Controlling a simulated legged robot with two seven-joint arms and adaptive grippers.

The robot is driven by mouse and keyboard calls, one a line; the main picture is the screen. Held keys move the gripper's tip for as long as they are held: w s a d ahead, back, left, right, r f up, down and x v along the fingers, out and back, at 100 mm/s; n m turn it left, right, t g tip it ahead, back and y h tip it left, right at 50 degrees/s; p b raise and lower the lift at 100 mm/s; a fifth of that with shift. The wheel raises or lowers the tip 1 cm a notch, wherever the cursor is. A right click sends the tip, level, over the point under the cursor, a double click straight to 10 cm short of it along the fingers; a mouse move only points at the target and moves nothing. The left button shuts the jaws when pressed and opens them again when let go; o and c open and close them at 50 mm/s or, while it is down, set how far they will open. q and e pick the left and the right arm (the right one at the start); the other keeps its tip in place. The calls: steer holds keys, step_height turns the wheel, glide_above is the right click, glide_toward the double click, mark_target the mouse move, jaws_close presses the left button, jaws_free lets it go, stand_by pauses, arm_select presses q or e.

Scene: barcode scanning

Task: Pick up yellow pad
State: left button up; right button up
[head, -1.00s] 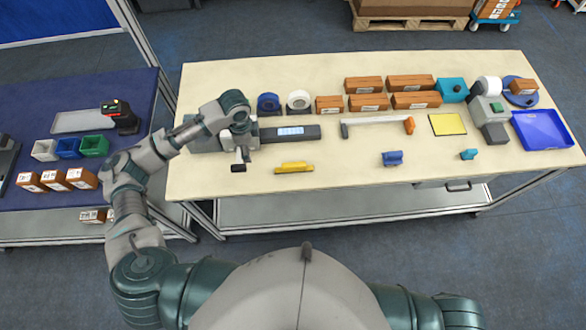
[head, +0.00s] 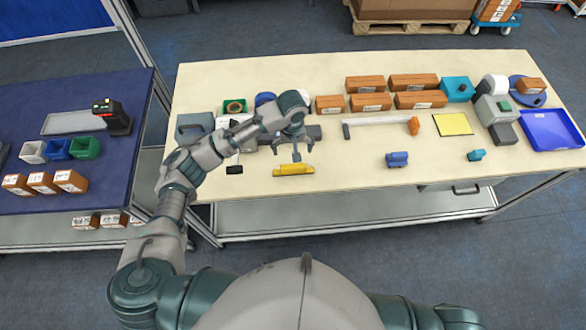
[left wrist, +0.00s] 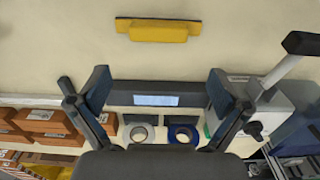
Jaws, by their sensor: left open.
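A flat yellow pad (head: 452,124) with a dark edge lies on the cream table, right of the middle. A separate long yellow piece (head: 293,169) with a raised middle lies near the table's front edge; it also shows at the top of the left wrist view (left wrist: 158,30). My left gripper (head: 292,150) is open and empty above the table, just behind the long yellow piece. In the left wrist view its spread fingers (left wrist: 160,88) have a grey device with a light display (left wrist: 155,99) between them in the picture. My right gripper is out of view.
Brown boxes (head: 414,82) stand along the back. A white bar with an orange end (head: 380,121) lies between my left gripper and the flat pad. Blue (head: 397,159) and teal (head: 476,155) pieces lie in front. A blue tray (head: 552,130) is at the right.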

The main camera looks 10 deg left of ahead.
arm_select(q)
glide_above(293, 165)
step_height(293, 165, down, 5)
steer(key=shift+a+r, duration=0.1)
steer(key=shift+a, duration=0.05)
steer(key=shift+s+d+f+p, duration=0.1)
steer(key=shift+f+p, duration=0.1)
steer(key=shift+f, duration=1.3)
steer(key=shift+d+f+p, duration=0.1)
steer(key=shift+f+p, duration=0.05)
steer(key=shift+f, duration=1.35)
steer(key=c, duration=0.8)
steer(key=shift+c, duration=0.3)
steer(key=shift+r, duration=0.1)
steer(key=shift+r, duration=0.5)
step_height(293, 165, up, 2)
steer(key=shift+r, duration=0.15)
steer(key=s+d+r, duration=0.1)
steer(key=s+d, duration=0.1)
steer(key=s, duration=1.4)
steer(key=shift+d+r+b, duration=0.25)
steer(key=shift+r+b, duration=0.05)
steer(key=shift+b, duration=0.05)
